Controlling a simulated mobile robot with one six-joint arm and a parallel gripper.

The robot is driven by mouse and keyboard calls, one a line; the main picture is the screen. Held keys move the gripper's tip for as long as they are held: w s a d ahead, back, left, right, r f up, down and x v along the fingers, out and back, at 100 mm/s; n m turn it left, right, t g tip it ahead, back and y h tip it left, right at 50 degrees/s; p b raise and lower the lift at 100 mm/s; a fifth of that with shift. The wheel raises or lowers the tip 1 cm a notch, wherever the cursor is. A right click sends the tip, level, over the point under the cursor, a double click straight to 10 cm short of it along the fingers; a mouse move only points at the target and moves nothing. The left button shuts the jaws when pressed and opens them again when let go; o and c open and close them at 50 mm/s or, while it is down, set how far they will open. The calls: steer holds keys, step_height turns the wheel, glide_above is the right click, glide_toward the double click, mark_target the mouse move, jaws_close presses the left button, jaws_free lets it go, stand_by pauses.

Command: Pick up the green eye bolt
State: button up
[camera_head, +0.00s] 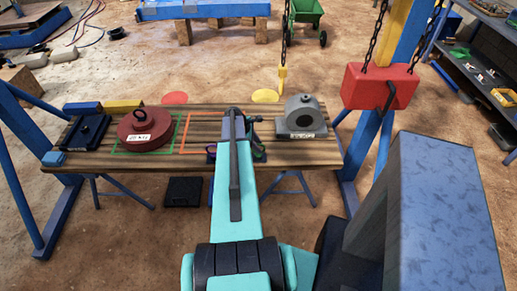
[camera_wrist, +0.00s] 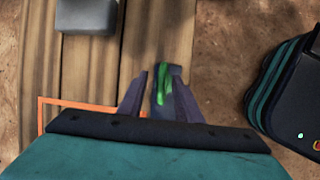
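My gripper (camera_wrist: 150,82) points down over the wooden table (camera_wrist: 158,30) in the wrist view. Its two dark fingers stand apart, with a narrow gap between them. A small bright green piece, seemingly the green eye bolt (camera_wrist: 163,86), shows between the fingers, close against the right one. It is blurred, and its ring and shank cannot be made out. Whether it touches a finger cannot be told. In the head view my arm reaches over the table's front edge and hides most of the gripper and the bolt.
On the table (camera_head: 170,160) are a red round weight (camera_head: 143,130), a grey bearing block (camera_head: 301,118) and a dark box (camera_head: 84,131). An orange outline (camera_head: 187,128) lies left of my arm. A red block (camera_head: 378,87) hangs on chains at the right.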

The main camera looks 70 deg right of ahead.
stand_by(0.5)
jaws_close()
steer(key=shift+r, duration=0.1)
steer(key=shift+r+b, duration=0.4)
steer(key=shift+r, duration=0.3)
steer(key=shift+r+b, duration=0.4)
steer(key=shift+r, duration=0.5)
steer(key=s+a+b, duration=0.1)
steer(key=s+a, duration=0.2)
steer(key=a, duration=0.4)
steer(key=s+a+r+b, duration=0.1)
steer(key=s+a, duration=0.2)
steer(key=a, duration=0.4)
steer(key=shift+r+b, duration=0.25)
steer(key=shift+b, duration=0.15)
steer(key=shift+a, duration=0.1)
